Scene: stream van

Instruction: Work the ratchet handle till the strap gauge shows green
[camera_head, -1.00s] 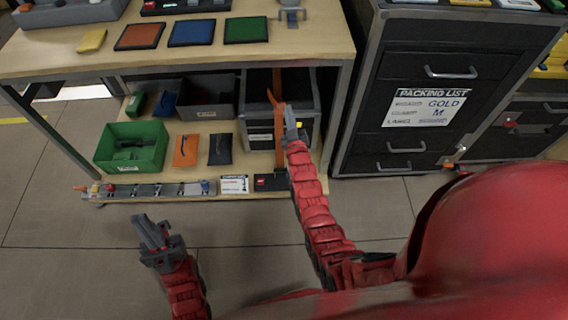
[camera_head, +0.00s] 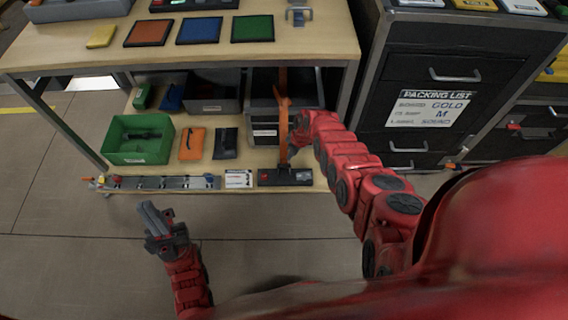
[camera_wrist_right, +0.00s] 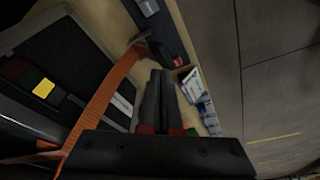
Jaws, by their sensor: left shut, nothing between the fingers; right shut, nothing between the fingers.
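An orange strap (camera_head: 283,148) runs down the front of a dark grey crate (camera_head: 263,97) on the lower shelf. It also shows in the right wrist view (camera_wrist_right: 98,108). An orange piece (camera_head: 282,105), seemingly the ratchet handle, stands along the strap. The gauge shows in the right wrist view as dark red and green patches beside a bright yellow one (camera_wrist_right: 43,89). My right gripper (camera_head: 294,133) is shut and empty, just right of the strap; its fingers (camera_wrist_right: 157,92) point past it. I cannot tell whether they touch the handle. My left gripper (camera_head: 149,211) is shut and empty over the floor.
A green bin (camera_head: 112,148) and a dark bin (camera_head: 212,105) share the shelf. A strip of small parts (camera_head: 160,183) and a black block (camera_head: 285,177) line its front edge. The tabletop (camera_head: 300,47) overhangs above. A dark cabinet (camera_head: 430,110) stands to the right.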

